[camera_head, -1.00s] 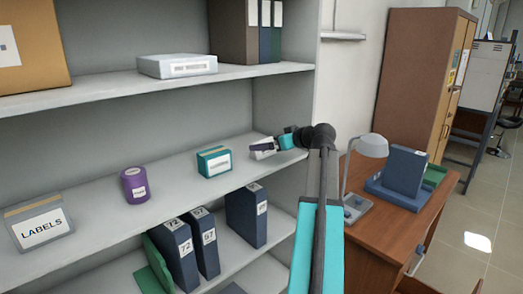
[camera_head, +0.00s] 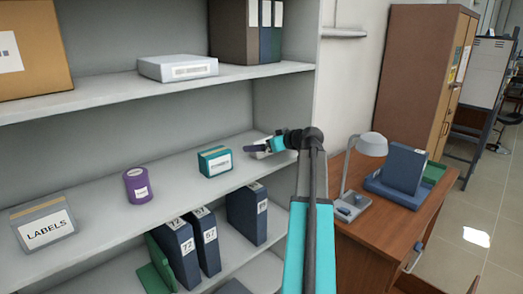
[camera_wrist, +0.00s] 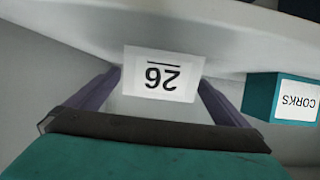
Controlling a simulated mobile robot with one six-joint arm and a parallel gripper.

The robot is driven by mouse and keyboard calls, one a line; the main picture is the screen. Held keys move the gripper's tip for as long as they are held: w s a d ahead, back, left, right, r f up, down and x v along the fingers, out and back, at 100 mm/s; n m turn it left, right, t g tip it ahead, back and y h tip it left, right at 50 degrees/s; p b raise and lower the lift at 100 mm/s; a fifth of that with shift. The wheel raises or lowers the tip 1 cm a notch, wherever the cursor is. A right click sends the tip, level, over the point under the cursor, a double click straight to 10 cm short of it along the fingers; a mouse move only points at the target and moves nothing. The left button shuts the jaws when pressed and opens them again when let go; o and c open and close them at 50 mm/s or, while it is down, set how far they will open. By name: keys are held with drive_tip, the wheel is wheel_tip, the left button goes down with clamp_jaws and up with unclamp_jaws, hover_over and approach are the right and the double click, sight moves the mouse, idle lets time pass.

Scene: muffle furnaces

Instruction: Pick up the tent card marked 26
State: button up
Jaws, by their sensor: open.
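The tent card (camera_wrist: 160,74) is white with a black 26 that appears upside down in the wrist view. It stands on the middle shelf. My gripper (camera_head: 257,148) is open, with one dark purple finger on each side of the card in the wrist view. I cannot tell whether either finger touches it. In the head view the card (camera_head: 263,154) is mostly hidden behind my gripper.
A teal box marked CORKS (camera_wrist: 296,98) stands close to the card; it also shows in the head view (camera_head: 215,161). A purple tub (camera_head: 138,186) and a LABELS box (camera_head: 44,222) stand farther left. The upper shelf (camera_head: 110,94) is above.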

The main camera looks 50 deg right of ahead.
drive_tip(key=shift+c, duration=0.3)
drive_tip(key=c, duration=1.1)
drive_tip(key=shift+o, duration=0.2)
drive_tip(key=shift+r, duration=0.1)
drive_tip(key=shift+r+b, duration=1)
drive_tip(key=shift+r, duration=0.65)
drive_tip(key=s+a+b, duration=0.2)
drive_tip(key=s, duration=0.5)
drive_tip(key=s+a+r+b, duration=0.1)
drive_tip(key=s+a+b, duration=0.1)
drive_tip(key=s, duration=0.6)
drive_tip(key=shift+s+a+r+b, duration=0.2)
drive_tip(key=shift+a+r+b, duration=0.05)
drive_tip(key=shift+b, duration=0.1)
